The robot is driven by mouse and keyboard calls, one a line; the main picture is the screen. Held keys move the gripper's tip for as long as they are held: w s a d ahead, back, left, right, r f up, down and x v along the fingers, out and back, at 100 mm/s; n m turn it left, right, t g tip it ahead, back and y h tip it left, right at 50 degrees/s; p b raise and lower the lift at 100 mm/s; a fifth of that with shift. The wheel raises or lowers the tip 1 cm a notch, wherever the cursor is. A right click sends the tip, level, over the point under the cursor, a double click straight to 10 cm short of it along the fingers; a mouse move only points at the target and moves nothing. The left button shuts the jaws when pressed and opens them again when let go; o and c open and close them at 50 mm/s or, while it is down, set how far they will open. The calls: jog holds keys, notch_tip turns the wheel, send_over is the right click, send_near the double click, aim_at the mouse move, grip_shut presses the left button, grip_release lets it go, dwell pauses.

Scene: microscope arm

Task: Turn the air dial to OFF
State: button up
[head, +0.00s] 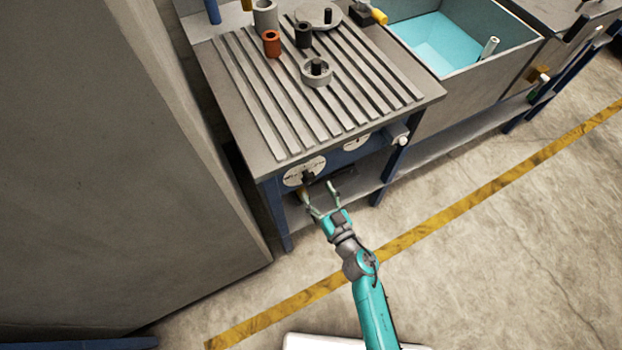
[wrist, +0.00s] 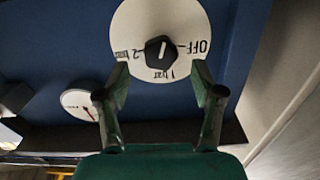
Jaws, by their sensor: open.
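The air dial is a round white plate (head: 296,176) on the blue front panel of the bench, with a black knob at its centre. In the wrist view the plate (wrist: 135,30) reads OFF at the right, 1 bar at the bottom and 2 bar at the left. The black knob (wrist: 158,52) has a white mark lying nearly upright; I cannot tell which end points. My gripper (head: 318,190) is open and empty in front of the dial. In the wrist view its fingertips (wrist: 160,78) are spread either side below the knob, apart from it.
A white gauge with a red needle (wrist: 80,104) is beside the dial; it also shows in the head view (head: 356,143). The slatted bench top (head: 430,92) overhangs the panel and holds several small parts. A large grey block (head: 110,150) stands left. The floor at right is clear.

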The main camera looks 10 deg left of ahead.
aim_at(311, 181)
jog(key=shift+x, duration=2.55)
jog(key=c, duration=1.1)
